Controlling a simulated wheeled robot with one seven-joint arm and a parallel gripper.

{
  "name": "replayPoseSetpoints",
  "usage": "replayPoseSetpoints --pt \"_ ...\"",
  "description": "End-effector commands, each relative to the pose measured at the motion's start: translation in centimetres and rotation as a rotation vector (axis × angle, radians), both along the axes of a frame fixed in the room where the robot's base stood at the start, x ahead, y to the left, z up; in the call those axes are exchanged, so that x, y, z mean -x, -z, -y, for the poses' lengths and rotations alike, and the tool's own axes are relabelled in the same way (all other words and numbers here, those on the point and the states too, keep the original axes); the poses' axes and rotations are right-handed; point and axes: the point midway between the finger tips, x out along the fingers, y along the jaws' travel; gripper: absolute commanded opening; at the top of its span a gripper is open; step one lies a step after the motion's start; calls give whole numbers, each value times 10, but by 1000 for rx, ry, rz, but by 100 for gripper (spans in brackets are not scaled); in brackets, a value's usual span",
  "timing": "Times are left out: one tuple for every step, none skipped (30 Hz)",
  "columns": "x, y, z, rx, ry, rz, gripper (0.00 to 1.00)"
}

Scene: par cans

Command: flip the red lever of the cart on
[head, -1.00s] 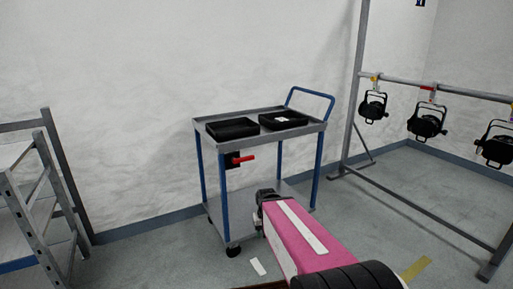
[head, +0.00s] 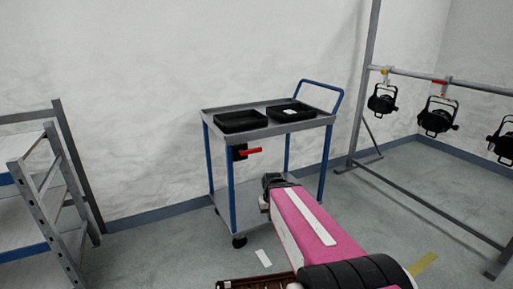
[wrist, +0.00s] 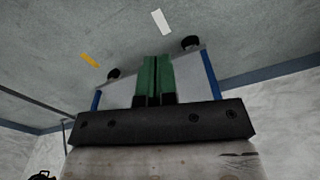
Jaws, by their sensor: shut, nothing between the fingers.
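The cart (head: 222,185) is grey with blue posts and stands near the back wall. Its red lever (head: 250,151) sits below the top shelf on a dark mount (head: 236,153) and points right, roughly level. My pink arm reaches toward the cart's lower front; its dark end overlaps the lower shelf, below and right of the lever. My fingertips cannot be made out in the head view. In the wrist view my gripper (wrist: 154,78) has its green fingers together and empty, with the cart's grey shelf (wrist: 118,95) and blue posts beyond. The lever is not seen there.
Two black trays (head: 240,121) lie on the cart top. A grey rack (head: 45,190) stands at left, and a rail with black lamps (head: 437,120) at right. A brown crate (head: 240,284) shows at the bottom edge. Floor between cart and rail is mostly clear.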

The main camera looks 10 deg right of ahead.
Motion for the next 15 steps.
replayPoseSetpoints --pt "-17 -8 0 -3 -8 12 0" --pt "-25 -14 0 -5 -15 18 0" --pt "-36 -21 0 -7 -23 25 0" --pt "-44 -27 0 -9 -29 32 0" --pt "-51 -33 0 -10 -35 37 0" --pt "-61 -41 0 -12 -44 46 0" --pt "-69 -48 0 -14 -50 51 0" --pt "-76 -54 0 -15 -57 57 0" --pt "-86 -63 1 -17 -66 65 0" --pt "-93 -70 1 -18 -73 71 0" --pt "-100 -77 1 -20 -79 78 0" --pt "-109 -86 1 -21 -87 85 0" --pt "-116 -93 1 -22 -95 90 0" --pt "-123 -101 1 -24 -101 97 0" --pt "-132 -111 1 -26 -110 105 0"
